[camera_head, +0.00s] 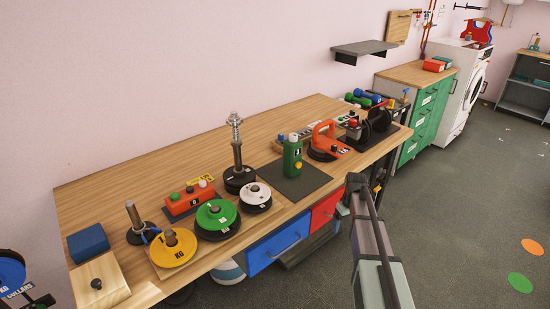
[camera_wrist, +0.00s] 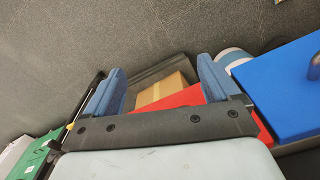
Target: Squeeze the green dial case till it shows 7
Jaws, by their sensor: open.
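The green dial case (camera_head: 291,158) stands upright on a dark mat (camera_head: 305,183) near the front edge of the wooden bench, in the head view. A small pale marking shows on its front, too small to read surely. Small knobs show at its top. My gripper (camera_head: 355,184) is in front of the bench, to the right of the case and apart from it, by the red drawer. In the wrist view my gripper (camera_wrist: 162,76) has its two blue fingers wide apart with nothing between them. The green case is not in the wrist view.
Left of the case are a post with a dark weight (camera_head: 239,178), white, green (camera_head: 216,215) and yellow plates, and a red button box (camera_head: 190,199). An orange kettlebell-like weight (camera_head: 324,141) stands close on its right. Blue (camera_wrist: 285,85) and red drawers lie below.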

